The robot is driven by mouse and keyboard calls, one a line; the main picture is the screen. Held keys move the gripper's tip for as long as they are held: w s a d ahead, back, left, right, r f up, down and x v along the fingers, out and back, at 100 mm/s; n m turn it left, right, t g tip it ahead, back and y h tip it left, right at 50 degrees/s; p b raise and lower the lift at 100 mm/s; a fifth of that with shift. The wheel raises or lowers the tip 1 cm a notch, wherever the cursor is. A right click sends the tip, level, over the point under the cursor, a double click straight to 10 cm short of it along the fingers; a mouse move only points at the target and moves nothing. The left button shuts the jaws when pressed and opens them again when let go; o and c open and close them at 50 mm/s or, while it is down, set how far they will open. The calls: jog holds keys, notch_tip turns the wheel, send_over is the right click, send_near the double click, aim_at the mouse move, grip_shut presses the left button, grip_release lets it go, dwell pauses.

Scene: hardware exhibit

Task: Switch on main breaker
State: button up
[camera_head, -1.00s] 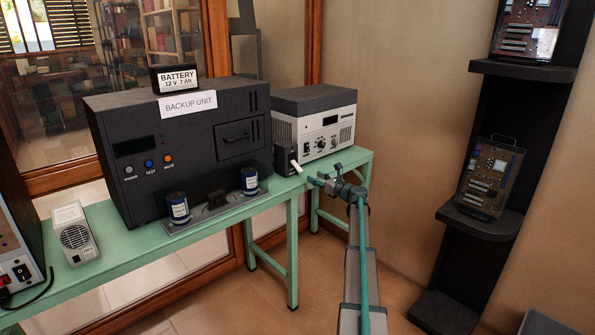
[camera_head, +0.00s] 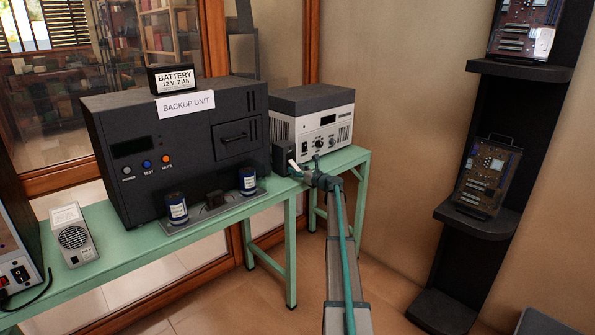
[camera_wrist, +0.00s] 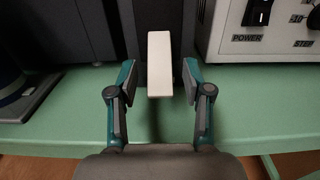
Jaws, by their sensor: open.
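The main breaker is a small dark box (camera_head: 280,157) on the green bench, between the backup unit and the white-fronted device. Its white lever (camera_head: 292,163) sticks out from the front. In the wrist view the lever (camera_wrist: 159,62) stands in the middle, its near end pointing toward me. My gripper (camera_head: 307,167) is open, just in front of the breaker. In the wrist view the fingertips (camera_wrist: 158,78) lie one on each side of the lever, with a gap on both sides. Whether they reach around its end in depth is hard to tell.
The black backup unit (camera_head: 170,130) with blue cans in front stands left of the breaker. The white-fronted device (camera_head: 325,128) stands close on the right. The green bench (camera_head: 120,255) runs below. A dark shelf stand (camera_head: 470,212) stands farther right, with open floor between.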

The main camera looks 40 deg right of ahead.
grip_shut()
